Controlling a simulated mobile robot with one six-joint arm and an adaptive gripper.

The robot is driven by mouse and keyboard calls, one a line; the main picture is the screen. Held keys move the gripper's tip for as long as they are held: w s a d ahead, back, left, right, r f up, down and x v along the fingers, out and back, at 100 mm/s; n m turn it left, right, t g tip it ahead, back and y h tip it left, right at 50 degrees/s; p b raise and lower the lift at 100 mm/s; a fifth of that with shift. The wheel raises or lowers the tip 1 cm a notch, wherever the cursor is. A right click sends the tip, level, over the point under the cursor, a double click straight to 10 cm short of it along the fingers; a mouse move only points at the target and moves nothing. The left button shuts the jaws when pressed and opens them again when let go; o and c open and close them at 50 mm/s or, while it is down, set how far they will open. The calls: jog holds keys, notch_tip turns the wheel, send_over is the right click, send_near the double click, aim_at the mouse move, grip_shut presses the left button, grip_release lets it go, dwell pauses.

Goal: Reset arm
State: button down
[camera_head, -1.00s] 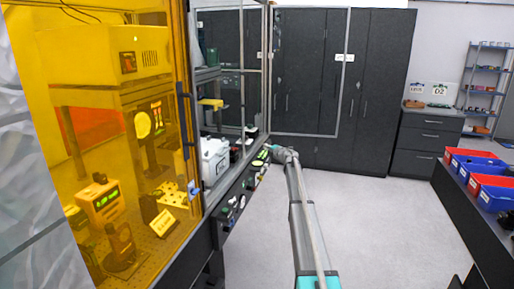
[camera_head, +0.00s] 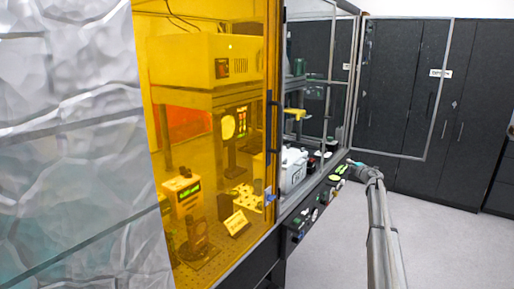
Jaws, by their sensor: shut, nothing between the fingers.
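My arm reaches up from the lower right of the head view. My gripper (camera_head: 352,163) is at its far end, small in the picture, beside the front edge of the enclosure's control panel (camera_head: 312,208). It is shut and holds nothing that I can see. Whether it touches the panel I cannot tell. The enclosure has an amber see-through door (camera_head: 215,60) at the left with a blue latch (camera_head: 269,197) near its right edge. An open glass-framed door (camera_head: 405,85) stands beyond the gripper.
Behind the amber door are instruments, among them an orange box (camera_head: 182,192) with a green display. A white container (camera_head: 293,168) sits in the open bay. A crumpled silvery curtain (camera_head: 70,150) fills the left. Dark cabinets (camera_head: 485,110) line the back. Grey floor (camera_head: 450,235) is clear at the right.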

jog(key=s+a+f+m+g+h, duration=0.1)
jog(key=s+a+f+m+g, duration=0.5)
jog(key=s+a, duration=0.6)
jog(key=s+a+f+m+g+h, duration=0.1)
jog(key=s+a+f+m+g, duration=0.5)
jog(key=s, duration=2.2)
jog(key=s+a+f+m+g+h+p, duration=0.1)
jog(key=s+a+f+m+g, duration=0.4)
jog(key=s+a, duration=1.3)
jog(key=s+f+m, duration=0.1)
jog(key=s+m, duration=0.1)
jog(key=m, duration=0.1)
jog(key=shift+s+a+g+h, duration=0.2)
jog(key=shift+a+g+h, duration=0.15)
jog(key=shift+g+h, duration=0.05)
jog(key=shift+d, duration=0.1)
